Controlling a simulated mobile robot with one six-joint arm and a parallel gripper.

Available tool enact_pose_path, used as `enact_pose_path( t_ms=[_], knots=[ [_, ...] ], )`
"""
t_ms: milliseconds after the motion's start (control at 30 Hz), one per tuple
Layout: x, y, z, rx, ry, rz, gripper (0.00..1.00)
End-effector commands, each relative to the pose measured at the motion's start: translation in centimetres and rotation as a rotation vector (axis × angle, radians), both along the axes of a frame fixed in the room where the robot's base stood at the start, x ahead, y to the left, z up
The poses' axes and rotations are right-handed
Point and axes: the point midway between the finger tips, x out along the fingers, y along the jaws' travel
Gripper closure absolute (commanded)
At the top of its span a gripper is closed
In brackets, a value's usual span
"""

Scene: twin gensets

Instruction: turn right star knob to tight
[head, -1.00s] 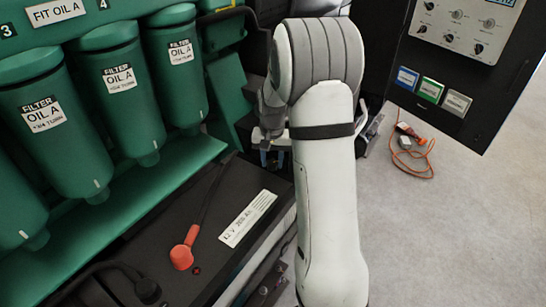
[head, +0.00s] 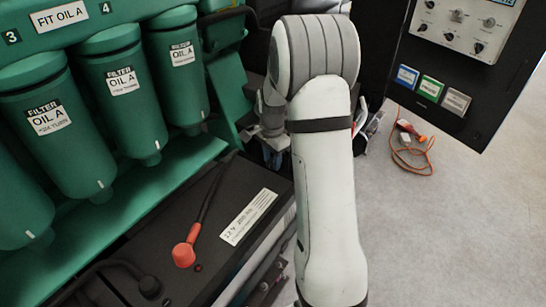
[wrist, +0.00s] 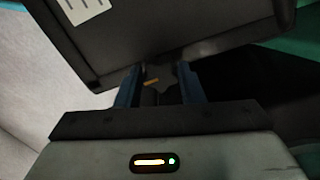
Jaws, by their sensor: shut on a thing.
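In the wrist view my gripper (wrist: 160,84) has its two blue fingers on either side of a small dark part, the star knob (wrist: 155,96), with a short yellow-orange mark beside it. The fingers are shut on it. The knob's outline is dark and mostly hidden, so I cannot read its angle or tightness. In the head view my gripper (head: 273,156) shows just left of my white arm, low behind the battery. My arm covers most of that area, and the knob cannot be made out there.
Green oil filters (head: 129,95) line the left. A black battery (head: 150,215) with a red terminal cap (head: 184,255) lies in front of them. A control panel (head: 462,40) stands at upper right. An orange cable (head: 412,155) lies on the open grey floor (head: 450,235).

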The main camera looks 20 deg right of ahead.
Motion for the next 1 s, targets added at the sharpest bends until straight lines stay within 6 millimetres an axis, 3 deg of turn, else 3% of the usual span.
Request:
enact_pose_path(
  t_ms=[633, 667, 900, 1000],
  knots=[
    [0.53, 0.18, 0.41, 0.0, -0.017, -0.047, 0.88],
    [0.54, 0.18, 0.42, 0.0, -0.017, -0.047, 0.63],
    [0.33, 0.13, 0.25, 0.0, -0.009, -0.046, 0.43],
    [0.25, 0.12, 0.18, 0.0, -0.007, -0.046, 0.43]
  ],
)
